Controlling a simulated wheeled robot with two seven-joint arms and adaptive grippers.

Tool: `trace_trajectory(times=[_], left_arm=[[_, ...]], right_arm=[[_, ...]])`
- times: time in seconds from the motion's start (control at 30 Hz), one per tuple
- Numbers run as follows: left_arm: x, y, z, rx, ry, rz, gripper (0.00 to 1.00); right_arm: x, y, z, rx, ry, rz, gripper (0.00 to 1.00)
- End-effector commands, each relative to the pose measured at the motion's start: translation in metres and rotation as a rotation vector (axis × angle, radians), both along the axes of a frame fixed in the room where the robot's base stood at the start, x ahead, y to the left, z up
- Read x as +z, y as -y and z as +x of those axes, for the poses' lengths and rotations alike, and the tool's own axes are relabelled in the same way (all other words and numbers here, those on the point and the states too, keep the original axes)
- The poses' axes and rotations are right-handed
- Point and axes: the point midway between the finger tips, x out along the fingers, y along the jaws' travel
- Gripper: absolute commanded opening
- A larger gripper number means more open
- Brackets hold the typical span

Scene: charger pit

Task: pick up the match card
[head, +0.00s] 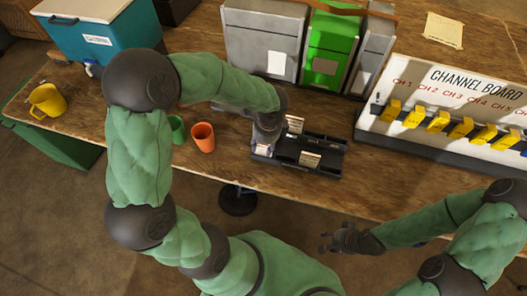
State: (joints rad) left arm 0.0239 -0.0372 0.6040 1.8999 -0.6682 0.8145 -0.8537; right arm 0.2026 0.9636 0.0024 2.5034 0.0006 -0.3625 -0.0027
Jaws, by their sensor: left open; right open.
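A black tray (327,143) lies on the wooden table and holds small pale cards. One card (295,124) stands at its back and another card (310,158) is near its front. I cannot tell from their print which is the match card. My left gripper (263,150) points down at the tray's left end, and its own wrist hides most of it. Something pale shows at its fingertips, but I cannot tell whether they touch it. My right gripper (328,240) is open and empty, in front of the table edge and apart from the tray.
An orange cup (203,137) and a green cup (178,130) stand left of the tray. A yellow mug (47,101) and a teal cooler (102,45) are further left. Grey and green cases (329,47) stand behind. The channel board (455,85) with yellow devices is at right.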

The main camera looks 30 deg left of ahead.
Motion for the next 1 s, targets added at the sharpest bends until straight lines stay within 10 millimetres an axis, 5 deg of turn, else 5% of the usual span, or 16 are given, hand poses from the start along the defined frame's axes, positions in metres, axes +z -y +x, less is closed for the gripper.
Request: trace_trajectory(times=[0.13,0.4,0.57,1.0], left_arm=[[-0.023,-0.002,-0.001,0.001,-0.002,0.001,0.42],[-0.024,-0.003,-0.001,0.001,0.0,-0.001,0.42],[-0.024,-0.003,-0.001,0.001,0.0,-0.001,0.0],[-0.023,-0.003,-0.001,0.001,0.0,-0.001,0.0]], right_arm=[[-0.013,0.0,0.0,0.0,0.0,0.0,0.41],[-0.013,0.0,0.0,0.0,0.0,0.0,0.41],[-0.013,0.0,0.0,0.0,0.0,0.0,0.41],[-0.012,0.0,0.0,0.0,0.0,0.0,0.41]])
